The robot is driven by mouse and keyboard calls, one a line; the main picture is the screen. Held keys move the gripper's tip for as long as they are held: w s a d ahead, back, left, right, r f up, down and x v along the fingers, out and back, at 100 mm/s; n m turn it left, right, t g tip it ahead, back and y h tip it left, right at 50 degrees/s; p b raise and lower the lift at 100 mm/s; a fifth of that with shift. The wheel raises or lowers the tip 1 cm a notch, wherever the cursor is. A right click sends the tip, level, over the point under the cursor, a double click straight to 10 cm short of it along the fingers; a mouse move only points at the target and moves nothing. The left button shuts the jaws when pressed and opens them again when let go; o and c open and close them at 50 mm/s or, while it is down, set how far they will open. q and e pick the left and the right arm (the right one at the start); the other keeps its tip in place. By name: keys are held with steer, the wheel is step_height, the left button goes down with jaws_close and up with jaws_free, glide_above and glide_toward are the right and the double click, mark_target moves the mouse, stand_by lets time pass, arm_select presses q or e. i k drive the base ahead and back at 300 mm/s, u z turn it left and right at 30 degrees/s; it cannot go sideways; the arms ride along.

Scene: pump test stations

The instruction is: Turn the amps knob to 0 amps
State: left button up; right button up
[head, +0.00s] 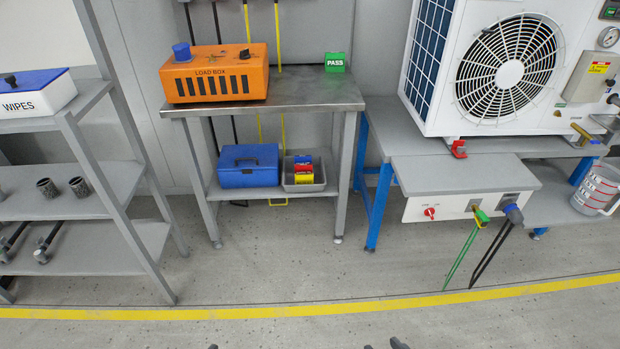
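The orange load box (222,72) stands on the steel table and reads LOAD BOX on its front. A large blue knob (182,52) is on its left top, and a small black knob (244,54) is on its right top. No amps scale can be read, so I cannot tell which one is the amps knob. A red knob (429,212) also sits on the white panel under the heat pump. Small dark tips at the bottom edge appear to be my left gripper (213,346) and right gripper (383,345). They are far from the load box, and their opening is unclear.
The steel table (310,95) also bears a green PASS block (335,62). A blue case (248,165) and a grey bin (304,174) are on its lower shelf. A grey rack (100,185) stands left, the heat pump (430,110) right. The floor in front is clear.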

mark_target(244, 54)
steer(key=z, duration=0.15)
steer(key=i, duration=1.25)
steer(key=u, duration=0.2)
